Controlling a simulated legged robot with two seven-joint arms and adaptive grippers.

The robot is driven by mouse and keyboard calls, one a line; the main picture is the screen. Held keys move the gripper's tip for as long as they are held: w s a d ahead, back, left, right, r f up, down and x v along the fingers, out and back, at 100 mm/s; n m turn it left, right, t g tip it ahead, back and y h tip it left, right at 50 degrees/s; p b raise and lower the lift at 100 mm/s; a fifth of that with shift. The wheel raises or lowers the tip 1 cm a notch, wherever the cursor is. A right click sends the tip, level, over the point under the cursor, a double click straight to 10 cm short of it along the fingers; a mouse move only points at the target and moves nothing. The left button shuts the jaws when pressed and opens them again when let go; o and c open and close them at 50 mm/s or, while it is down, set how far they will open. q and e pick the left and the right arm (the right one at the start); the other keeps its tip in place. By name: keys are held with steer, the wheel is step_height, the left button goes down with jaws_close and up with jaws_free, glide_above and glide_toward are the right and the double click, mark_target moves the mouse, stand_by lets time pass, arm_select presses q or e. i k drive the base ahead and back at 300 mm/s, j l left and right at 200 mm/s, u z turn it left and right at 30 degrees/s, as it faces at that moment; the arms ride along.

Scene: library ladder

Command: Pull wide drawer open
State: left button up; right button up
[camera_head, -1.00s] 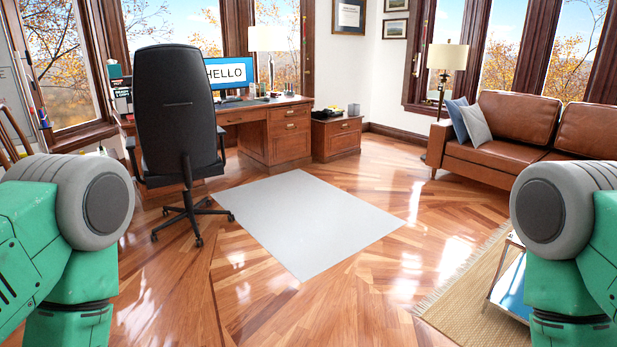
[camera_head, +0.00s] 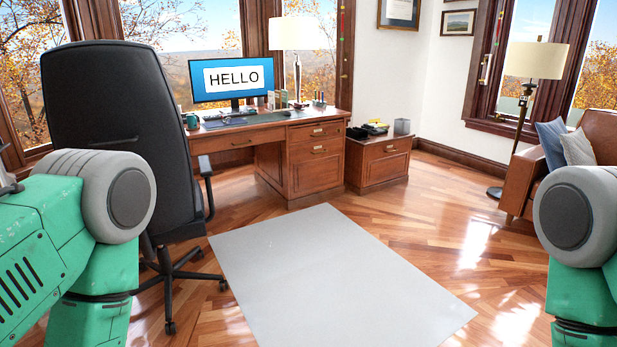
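The brown wooden desk (camera_head: 330,122) stands ahead, left of centre, under the window. A wide drawer front (camera_head: 222,144) with a small metal handle (camera_head: 242,142) runs under the desktop, above the knee space, and looks shut. Its left end is hidden by the black office chair (camera_head: 115,110). To its right, the desk pedestal has a narrower top drawer (camera_head: 335,130) and a larger front (camera_head: 318,176) below, both looking shut. Parts of my green and grey arms show at the lower left and right edges, well short of the desk. Neither of my grippers is in view.
The black chair blocks the desk's left side. A light grey mat (camera_head: 320,265) lies flat on the wood floor before the desk. A low wooden cabinet (camera_head: 382,163) stands right of it. A floor lamp (camera_head: 530,95) and brown leather sofa (camera_head: 600,135) are at right.

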mark_target(201, 147)
steer(key=i+j, duration=0.1)
steer(key=i, duration=1.1)
steer(key=i+j, duration=0.1)
steer(key=i, duration=1.05)
steer(key=i+j+u, duration=0.2)
steer(key=i, duration=0.5)
steer(key=i+l+u, duration=0.25)
steer(key=i, duration=0.45)
steer(key=i+l+u, duration=0.2)
steer(key=i, duration=0.55)
steer(key=i+j, duration=0.25)
steer(key=i, duration=0.05)
